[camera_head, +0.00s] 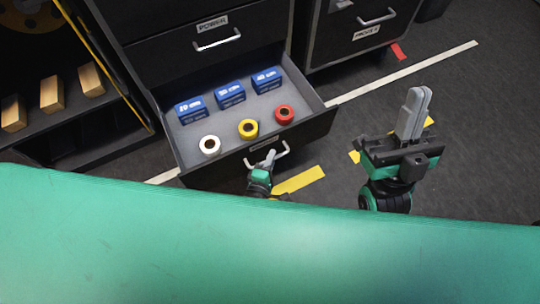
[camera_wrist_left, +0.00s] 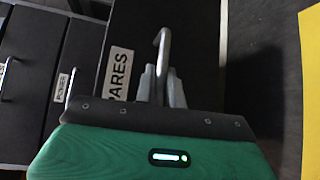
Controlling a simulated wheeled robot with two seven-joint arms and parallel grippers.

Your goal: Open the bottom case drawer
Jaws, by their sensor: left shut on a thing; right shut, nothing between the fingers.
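The bottom case drawer (camera_head: 222,172) stands pulled out from the black case in the head view. Its inside shows several blue boxes, among them one at the left (camera_head: 191,110), and white, yellow and red rolls (camera_head: 248,128). My left gripper (camera_head: 268,164) is shut on the drawer's handle (camera_head: 283,153) at the front panel. My right gripper (camera_head: 413,113) is shut and empty, above the floor right of the drawer.
A closed drawer with a handle (camera_head: 218,40) is above the open one. Another cabinet (camera_head: 350,35) stands at the right. A shelf with wooden blocks (camera_head: 52,94) is at the left. Dark floor with white and yellow tape lies around the drawer.

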